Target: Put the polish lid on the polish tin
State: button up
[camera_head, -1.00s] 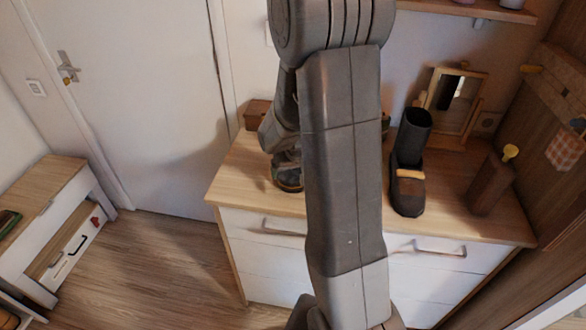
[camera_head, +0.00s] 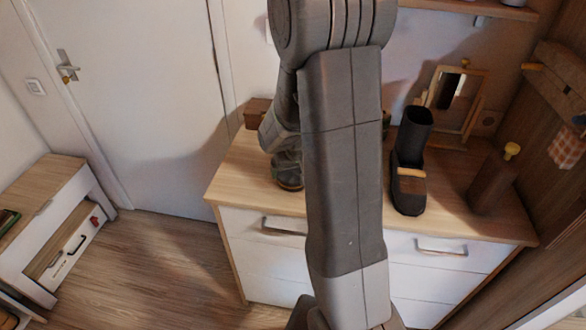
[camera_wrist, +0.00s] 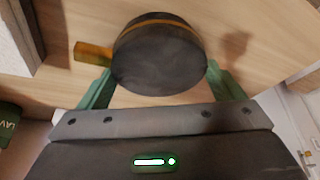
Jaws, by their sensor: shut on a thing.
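In the wrist view my gripper (camera_wrist: 158,88) has its green fingers closed on either side of a dark round disc with a thin gold band, which I take to be the polish lid (camera_wrist: 158,62). The disc's broad dark face is turned toward the camera, with pale wood behind it. I cannot make out the polish tin separately; it may be hidden behind the disc or my arm. In the head view my arm covers the middle of the dresser, and my wrist is low over its left part, so the fingers do not show clearly.
The wooden dresser top (camera_head: 235,178) carries a black boot (camera_head: 409,165), a small mirror (camera_head: 452,95), a brown block with a yellow knob (camera_head: 492,180) and a brown box (camera_head: 257,112) at the back left. An orange-brown block (camera_wrist: 93,53) lies left of the disc.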

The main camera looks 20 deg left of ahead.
jog(key=o, duration=0.7)
jog(key=shift+o, duration=0.2)
jog(key=v, duration=1.3)
jog(key=shift+d+r, duration=0.15)
jog(key=shift+r, duration=0.2)
jog(key=shift+s+f, duration=0.1)
jog(key=x, duration=1.3)
jog(key=shift+a+f, duration=0.2)
